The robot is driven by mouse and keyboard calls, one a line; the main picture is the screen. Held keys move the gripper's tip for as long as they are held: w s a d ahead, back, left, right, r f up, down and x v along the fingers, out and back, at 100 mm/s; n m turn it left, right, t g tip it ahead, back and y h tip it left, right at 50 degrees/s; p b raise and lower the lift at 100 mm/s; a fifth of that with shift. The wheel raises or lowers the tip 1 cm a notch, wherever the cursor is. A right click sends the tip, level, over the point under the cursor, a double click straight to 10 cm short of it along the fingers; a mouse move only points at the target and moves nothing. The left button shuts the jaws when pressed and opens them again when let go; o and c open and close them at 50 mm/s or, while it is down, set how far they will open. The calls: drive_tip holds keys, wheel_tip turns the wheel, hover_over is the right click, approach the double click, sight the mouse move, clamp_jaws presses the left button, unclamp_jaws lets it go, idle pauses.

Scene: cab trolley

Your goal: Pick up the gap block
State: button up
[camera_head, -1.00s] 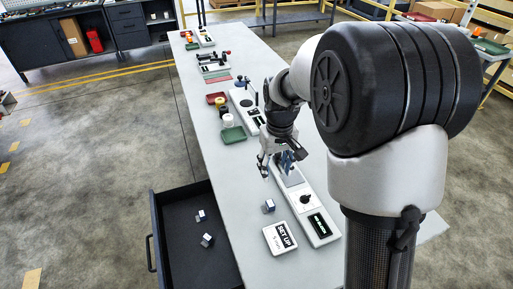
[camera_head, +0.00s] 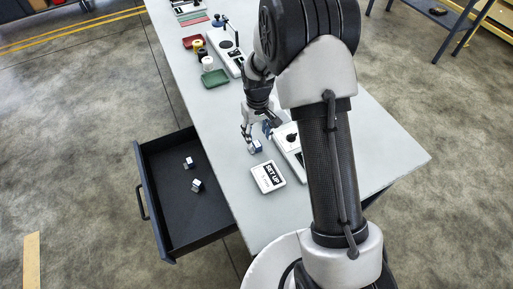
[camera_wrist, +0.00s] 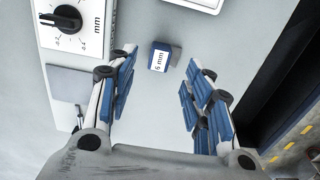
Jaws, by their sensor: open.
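The gap block (camera_wrist: 160,57), a small dark blue block with a grey side and a white label that looks like "6 mm", sits on the light table. In the wrist view it lies ahead of the fingertips, in line with the gap between them. My gripper (camera_wrist: 159,78) has blue-padded fingers and is open and empty. In the head view the block (camera_head: 257,146) is right by the fingertips of my gripper (camera_head: 254,138). I cannot tell there whether they touch.
Two similar blocks (camera_head: 188,163) (camera_head: 197,185) lie in the open drawer (camera_head: 180,215). The "SET UP" card (camera_head: 268,178) lies near the gap block. A white dial device (camera_wrist: 70,28) stands beside it. A green tray (camera_head: 215,78) is farther back.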

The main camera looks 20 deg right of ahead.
sight(258, 145)
drive_tip(key=shift+s+f+b, duration=0.1)
drive_tip(key=shift+f+b, duration=0.75)
drive_tip(key=shift+f, duration=1.9)
drive_tip(key=shift+c, duration=0.2)
drive_tip(key=shift+r, duration=0.1)
clamp_jaws()
